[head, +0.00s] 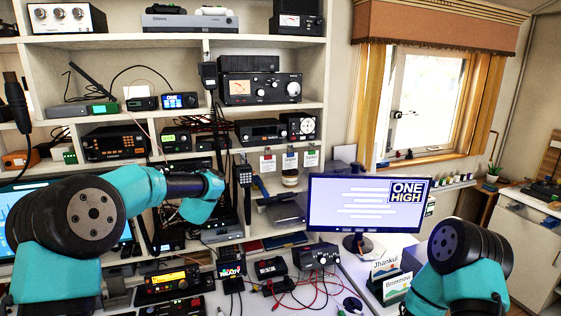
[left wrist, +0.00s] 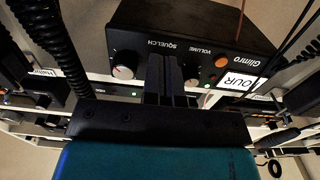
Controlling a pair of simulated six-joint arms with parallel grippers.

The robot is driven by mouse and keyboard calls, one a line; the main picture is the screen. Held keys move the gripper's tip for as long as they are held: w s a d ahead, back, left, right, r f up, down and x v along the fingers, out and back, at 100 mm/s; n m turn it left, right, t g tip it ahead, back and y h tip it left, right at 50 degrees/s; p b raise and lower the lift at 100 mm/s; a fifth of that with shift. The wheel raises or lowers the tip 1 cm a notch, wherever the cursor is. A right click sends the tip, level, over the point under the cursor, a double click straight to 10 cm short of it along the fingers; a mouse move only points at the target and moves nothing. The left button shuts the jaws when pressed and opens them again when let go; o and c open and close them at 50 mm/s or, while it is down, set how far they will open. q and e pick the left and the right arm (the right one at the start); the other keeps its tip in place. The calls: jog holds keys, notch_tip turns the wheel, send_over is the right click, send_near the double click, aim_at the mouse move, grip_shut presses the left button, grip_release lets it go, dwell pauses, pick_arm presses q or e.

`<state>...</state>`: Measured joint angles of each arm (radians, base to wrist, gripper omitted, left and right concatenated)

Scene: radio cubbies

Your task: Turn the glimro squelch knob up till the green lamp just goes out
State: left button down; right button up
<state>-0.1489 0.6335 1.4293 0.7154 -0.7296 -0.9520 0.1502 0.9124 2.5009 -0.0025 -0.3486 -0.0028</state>
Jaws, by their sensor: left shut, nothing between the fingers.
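The Glimro radio (left wrist: 205,35) fills the upper part of the left wrist view, its dark front lettered SQUELCH, VOLUME and Glimro. A pale-faced knob (left wrist: 123,72) with a reddish mark sits left of the fingers. My left gripper (left wrist: 168,68) is shut and empty, with its fingertips close to the front near the SQUELCH lettering. Contact cannot be told, and the fingers hide part of the front. A small green lamp (left wrist: 207,85) shows green to the right of the fingers. An orange round part (left wrist: 221,62) is near the Glimro name. My right gripper is outside the views.
Black coiled cords hang at the left of the wrist view. Radios and cables crowd the shelves (head: 329,100) around my left arm. A monitor (head: 345,207) stands on the desk to the right.

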pick_arm(q)
jog(key=shift+w+a+r, duration=0.3)
jog(key=shift+a+r, duration=0.1)
jog(key=shift+r, duration=0.1)
jog(key=shift+s+a+r, duration=0.1)
jog(key=shift+a+r, duration=0.05)
jog(key=shift+a, duration=0.15)
dwell(0.7)
jog(key=shift+f, duration=0.4)
jog(key=shift+s+d+f, duration=0.1)
jog(key=v, duration=0.5)
jog(key=shift+s+d+f, duration=0.2)
jog(key=shift+s, duration=0.05)
dwell(0.3)
